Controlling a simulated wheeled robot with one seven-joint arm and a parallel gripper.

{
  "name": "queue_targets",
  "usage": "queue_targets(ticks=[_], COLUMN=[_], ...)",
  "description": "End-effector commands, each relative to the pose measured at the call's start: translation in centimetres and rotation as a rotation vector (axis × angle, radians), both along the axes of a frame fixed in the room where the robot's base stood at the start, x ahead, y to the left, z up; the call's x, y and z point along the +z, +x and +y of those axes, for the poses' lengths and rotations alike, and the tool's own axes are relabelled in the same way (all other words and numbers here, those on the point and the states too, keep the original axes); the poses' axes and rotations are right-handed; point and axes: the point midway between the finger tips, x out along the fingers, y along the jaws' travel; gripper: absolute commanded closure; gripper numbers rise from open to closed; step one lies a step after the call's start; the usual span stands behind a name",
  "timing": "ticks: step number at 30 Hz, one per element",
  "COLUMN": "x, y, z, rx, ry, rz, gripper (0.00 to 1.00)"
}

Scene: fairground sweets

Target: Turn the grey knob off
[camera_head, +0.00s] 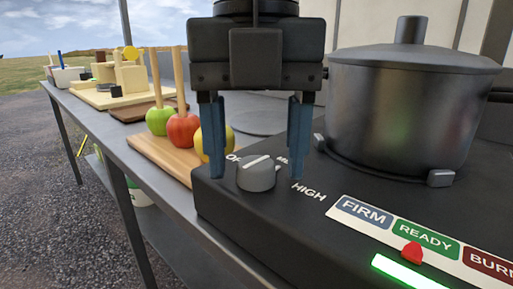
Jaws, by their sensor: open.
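The grey knob (256,174) sits on the front top of the black cooker (270,221). It carries a pale pointer line that slants up to the right. Printed words stand around it: "HIGH" at its lower right, with a partly hidden "OF..." at upper left and "M..." at upper right. My gripper (255,178) points down with its two blue fingers apart, one on each side of the knob in the picture. I cannot tell whether either finger touches the knob. The gripper holds nothing.
A large lidded dark pot (400,110) stands on the cooker at right. A FIRM/READY/BURN scale (425,240) with a red pointer and a lit green bar lies in front. Apples on sticks (183,129) stand on a wooden board (160,152) close by on the left.

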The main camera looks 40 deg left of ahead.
Motion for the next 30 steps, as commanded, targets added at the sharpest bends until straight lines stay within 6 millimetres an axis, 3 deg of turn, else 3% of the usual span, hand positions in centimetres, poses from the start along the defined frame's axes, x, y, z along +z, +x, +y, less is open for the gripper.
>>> queue_targets(ticks=[3,21,30], x=[0.05,0.07,0.17], y=[0.00,-0.01,0.00], z=[0.00,0.00,0.00], rx=[0.000,0.000,0.042], ry=[0.000,0.000,-0.001], rz=[0.000,0.000,-0.001], gripper=[0.35,0.91,0.91])
